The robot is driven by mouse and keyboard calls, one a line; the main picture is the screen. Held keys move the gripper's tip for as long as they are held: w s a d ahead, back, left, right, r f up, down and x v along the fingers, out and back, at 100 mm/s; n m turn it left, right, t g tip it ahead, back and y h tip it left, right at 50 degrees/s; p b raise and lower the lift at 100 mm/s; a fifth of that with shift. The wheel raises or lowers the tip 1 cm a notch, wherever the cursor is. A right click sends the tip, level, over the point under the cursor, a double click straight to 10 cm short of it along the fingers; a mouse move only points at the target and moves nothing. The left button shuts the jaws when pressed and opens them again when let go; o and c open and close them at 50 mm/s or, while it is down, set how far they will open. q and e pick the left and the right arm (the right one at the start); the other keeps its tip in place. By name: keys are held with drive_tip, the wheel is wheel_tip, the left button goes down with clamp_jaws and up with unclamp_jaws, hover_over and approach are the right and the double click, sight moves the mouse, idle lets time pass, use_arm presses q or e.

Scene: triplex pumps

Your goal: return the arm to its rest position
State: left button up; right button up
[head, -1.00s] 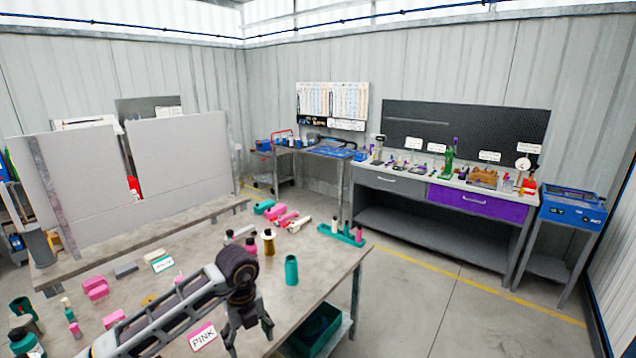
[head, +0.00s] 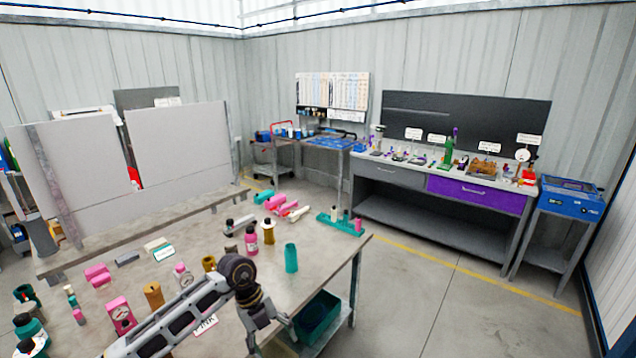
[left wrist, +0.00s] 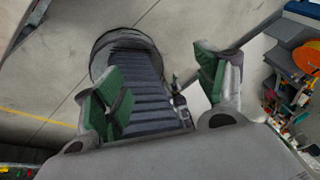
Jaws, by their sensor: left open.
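My left arm comes in from the lower left in the head view, and its gripper (head: 268,338) hangs at the near edge of the workbench (head: 215,268), partly cut off by the frame's bottom. In the left wrist view the two green-padded fingers (left wrist: 165,90) stand wide apart with nothing between them. The floor and a dark ribbed round part show beyond them. My right gripper does not show in either view.
The bench holds pink, teal and brown parts, including a teal cylinder (head: 291,258), a pink bottle (head: 251,240) and a teal rack (head: 340,221). A teal bin (head: 316,316) sits below. Floor to the right is clear.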

use_arm(q)
drive_tip(key=w+d+f+n+t+h+b, duration=0.2)
drive_tip(key=d+f+n+t+h, duration=0.15)
drive_tip(key=f+h, duration=0.3)
drive_tip(key=w+d+f+n+t+h+b, duration=0.1)
drive_tip(key=w+d+f+n+t+h, duration=0.15)
drive_tip(key=d+f+h, duration=0.35)
drive_tip(key=s+a+f+n+t+y+b, duration=0.2)
drive_tip(key=a+f+n+t+y, duration=0.4)
drive_tip(key=f, duration=0.8)
drive_tip(key=s+a+f+n+t+y+b, duration=0.1)
drive_tip(key=a+f+n+y, duration=0.3)
drive_tip(key=a+f+n, duration=0.7)
drive_tip(key=s+a+f+n+g+y+b, duration=0.15)
drive_tip(key=s+a+f, duration=0.25)
drive_tip(key=s+f, duration=0.55)
drive_tip(key=s+a+f+g+y, duration=0.2)
drive_tip(key=s+a+f+y, duration=0.1)
drive_tip(key=s+f, duration=0.65)
drive_tip(key=s+a+f+n+g+y, duration=0.1)
drive_tip(key=s+f+g, duration=0.2)
drive_tip(key=s, duration=1)
drive_tip(key=s+a+f+n+g+y+b, duration=0.1)
drive_tip(key=s+f+n+g, duration=0.1)
drive_tip(key=s+f, duration=0.6)
drive_tip(key=s+g, duration=0.1)
drive_tip(key=s, duration=0.5)
drive_tip(key=shift+g, duration=0.35)
